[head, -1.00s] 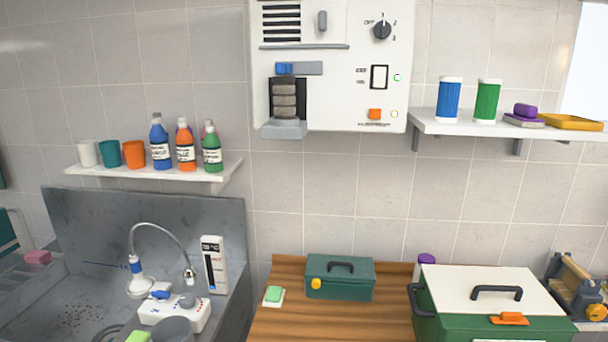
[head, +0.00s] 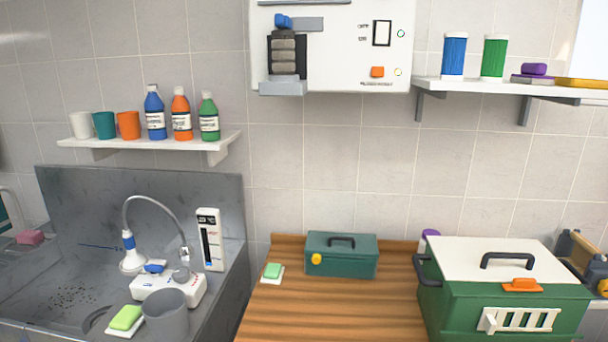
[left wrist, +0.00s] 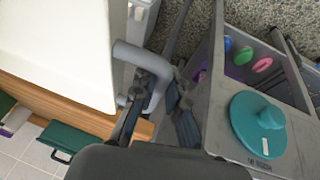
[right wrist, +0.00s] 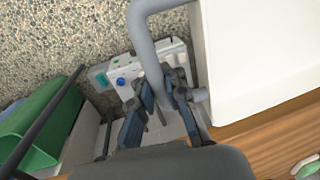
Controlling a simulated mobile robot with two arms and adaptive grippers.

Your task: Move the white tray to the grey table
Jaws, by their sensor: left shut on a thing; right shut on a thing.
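The white tray shows in both wrist views, as a pale body at the upper left of the left wrist view (left wrist: 55,45) and at the upper right of the right wrist view (right wrist: 260,60). My left gripper (left wrist: 157,98) is shut on a grey bar handle (left wrist: 137,56) at one side of the tray. My right gripper (right wrist: 163,98) is shut on the grey handle (right wrist: 148,45) at the other side. The tray and both grippers are out of the head view. I cannot tell whether the tray touches the wood below it. No grey table is clearly identifiable.
A wooden counter (head: 330,308) carries a teal toolbox (head: 341,262) and a green crate with a white lid (head: 505,300). A grey sink (head: 45,285) stands left. A grey unit with a teal disc (left wrist: 258,125) is beside my left gripper. A green bin (right wrist: 40,120) is near my right.

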